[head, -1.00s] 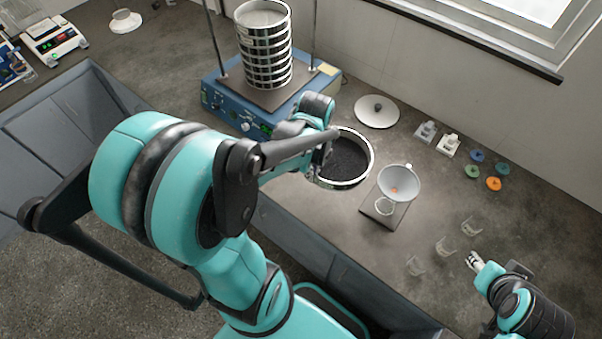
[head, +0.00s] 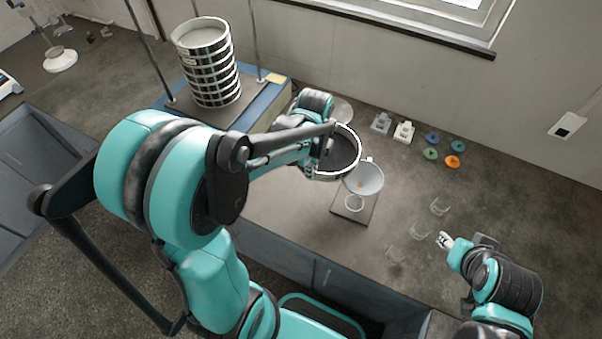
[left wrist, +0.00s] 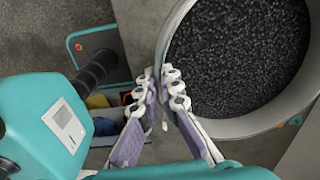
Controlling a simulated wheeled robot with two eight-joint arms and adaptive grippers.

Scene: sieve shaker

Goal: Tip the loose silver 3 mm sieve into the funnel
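The loose silver sieve (head: 350,172) is a round pan with dark grains in it, held up beside the funnel in the head view. In the left wrist view the sieve (left wrist: 172,30) fills the upper right, its grains lying inside the rim. My left gripper (head: 322,150) is shut on the sieve's near rim; its fingers (left wrist: 160,92) meet at the sieve wall.
A stack of silver sieves (head: 207,65) stands on the blue shaker (head: 268,100) at the back left. Small clear cups (head: 420,231) stand on the bench at right. Coloured discs (head: 452,161) and two small blocks (head: 403,132) lie near the wall.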

